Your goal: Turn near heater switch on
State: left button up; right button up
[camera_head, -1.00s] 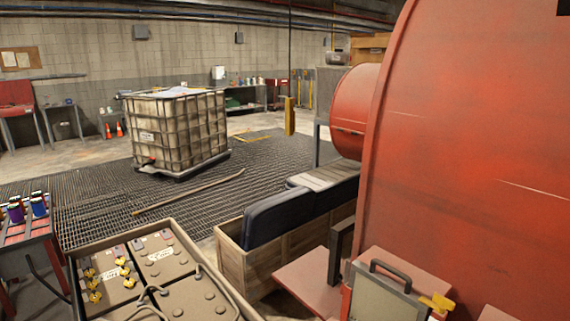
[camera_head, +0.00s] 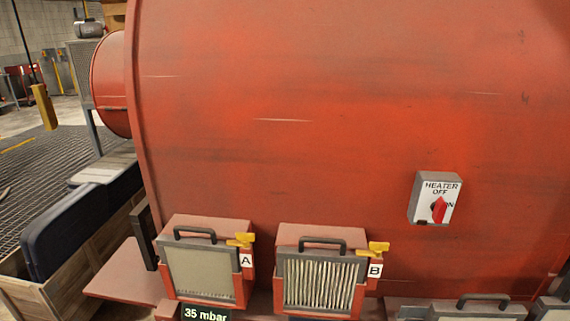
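One heater switch (camera_head: 435,198) is in view, a grey box with a white face on the curved red tank wall, right of the middle. Its face reads HEATER and OFF above and ON at the right. Its red knob (camera_head: 439,209) stands roughly upright, towards OFF, and partly covers the ON label; its exact angle is hard to tell. No other heater switch shows. Neither of my grippers is in view.
The red tank (camera_head: 330,110) fills most of the view. Below the switch, filter boxes A (camera_head: 203,272) and B (camera_head: 318,284) with black handles and yellow valves jut out. A wooden crate (camera_head: 62,283) with dark cushions stands at the left.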

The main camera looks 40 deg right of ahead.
aim_at(439, 208)
jog(key=z, duration=2.35)
